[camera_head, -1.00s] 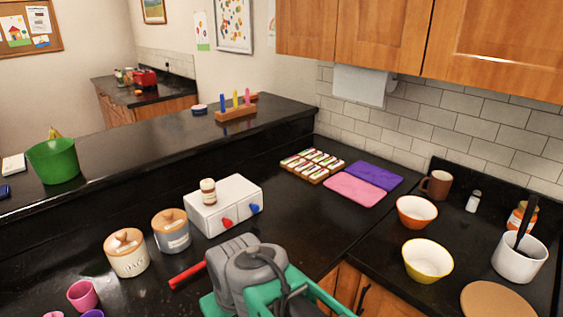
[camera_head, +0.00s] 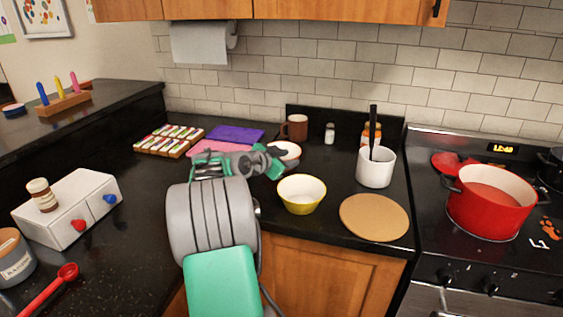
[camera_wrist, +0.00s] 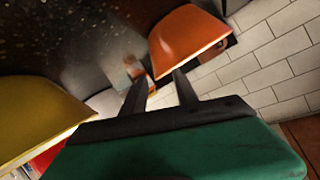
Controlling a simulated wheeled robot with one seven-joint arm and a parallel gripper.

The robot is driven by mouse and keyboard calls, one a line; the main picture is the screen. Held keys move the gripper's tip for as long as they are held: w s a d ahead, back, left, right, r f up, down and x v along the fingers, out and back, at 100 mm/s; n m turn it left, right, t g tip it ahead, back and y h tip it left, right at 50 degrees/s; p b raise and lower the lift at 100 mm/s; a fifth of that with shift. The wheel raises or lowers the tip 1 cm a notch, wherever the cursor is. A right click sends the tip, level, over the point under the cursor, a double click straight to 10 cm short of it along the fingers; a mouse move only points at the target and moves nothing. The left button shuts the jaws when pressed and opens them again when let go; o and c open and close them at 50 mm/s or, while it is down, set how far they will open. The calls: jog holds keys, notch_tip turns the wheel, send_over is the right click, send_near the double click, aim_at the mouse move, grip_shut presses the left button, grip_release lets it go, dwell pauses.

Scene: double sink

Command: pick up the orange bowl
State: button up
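The orange bowl (camera_head: 289,150) stands on the black counter, in front of the brown mug. In the head view my arm and gripper (camera_head: 276,161) hide its left and front parts. In the wrist view the orange bowl (camera_wrist: 188,35) appears at the top, tilted by the camera angle. My gripper (camera_wrist: 161,76) is open there, its two dark fingers apart and pointing at the bowl's near rim. The right finger overlaps the rim in the picture; I cannot tell whether it touches. Nothing is visibly held.
A yellow bowl (camera_head: 301,194) stands close by in front, and fills the left of the wrist view (camera_wrist: 38,115). The brown mug (camera_head: 295,127), a shaker (camera_head: 330,133), a white utensil pot (camera_head: 376,168) and a round board (camera_head: 374,217) are near. The wall is behind.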

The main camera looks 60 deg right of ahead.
aim_at(295, 157)
jog(key=x, duration=0.4)
jog(key=shift+d+f+p, duration=0.1)
jog(key=shift+d+p, duration=0.15)
jog(key=shift+p, duration=0.05)
jog(key=shift+a, duration=0.1)
jog(key=shift+c, duration=0.2)
grip_shut()
dwell(0.7)
